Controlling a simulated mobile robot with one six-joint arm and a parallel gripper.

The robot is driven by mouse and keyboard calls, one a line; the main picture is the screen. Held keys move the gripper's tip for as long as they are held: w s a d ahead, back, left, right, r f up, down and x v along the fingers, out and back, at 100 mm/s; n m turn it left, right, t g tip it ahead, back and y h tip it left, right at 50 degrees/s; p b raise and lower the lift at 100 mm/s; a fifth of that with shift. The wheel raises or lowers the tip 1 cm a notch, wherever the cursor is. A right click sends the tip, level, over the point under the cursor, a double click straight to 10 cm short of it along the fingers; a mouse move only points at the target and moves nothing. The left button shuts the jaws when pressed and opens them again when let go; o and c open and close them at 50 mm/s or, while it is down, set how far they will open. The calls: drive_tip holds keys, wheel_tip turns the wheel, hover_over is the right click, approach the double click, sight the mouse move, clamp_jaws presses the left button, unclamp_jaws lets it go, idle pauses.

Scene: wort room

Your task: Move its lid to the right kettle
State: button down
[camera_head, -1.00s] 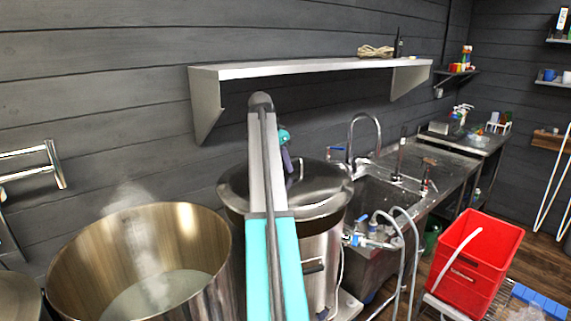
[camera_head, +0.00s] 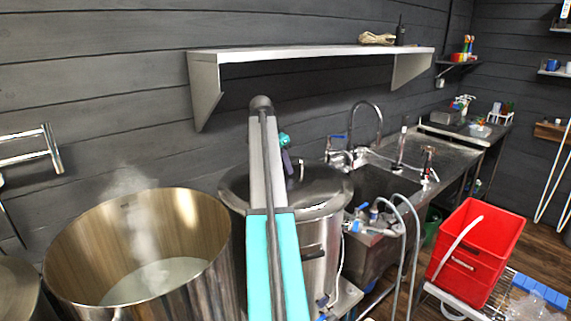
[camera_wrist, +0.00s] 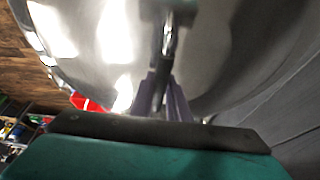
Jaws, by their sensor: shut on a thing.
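The lid (camera_head: 245,187) is a round, shiny steel disc with an upright handle (camera_wrist: 170,45). It is over the top of the right kettle (camera_head: 318,262), a steel pot with a side handle, and hides its mouth. I cannot tell whether the lid rests on the rim. My gripper (camera_head: 289,163) is above the lid, partly hidden behind my arm. In the wrist view, its purple fingers (camera_wrist: 163,92) are shut on the lid's handle, with the lid's top filling most of the picture. The left kettle (camera_head: 75,245) stands open, with pale steaming liquid inside.
A steel wall shelf (camera_head: 310,54) runs above and behind the kettles. A sink (camera_head: 375,185) with taps and hoses is right of the right kettle. A red crate (camera_head: 470,262) stands farther right. Another vessel (camera_head: 15,285) shows at the left edge.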

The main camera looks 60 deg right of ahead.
drive_tip(key=shift+f, duration=0.5)
drive_tip(key=c, duration=1.6)
unclamp_jaws()
drive_tip(key=shift+f, duration=0.15)
drive_tip(key=shift+a, duration=0.1)
drive_tip(key=b+v, duration=0.3)
drive_tip(key=v, duration=1.1)
drive_tip(key=shift+b, duration=0.35)
drive_tip(key=shift+f, duration=0.1)
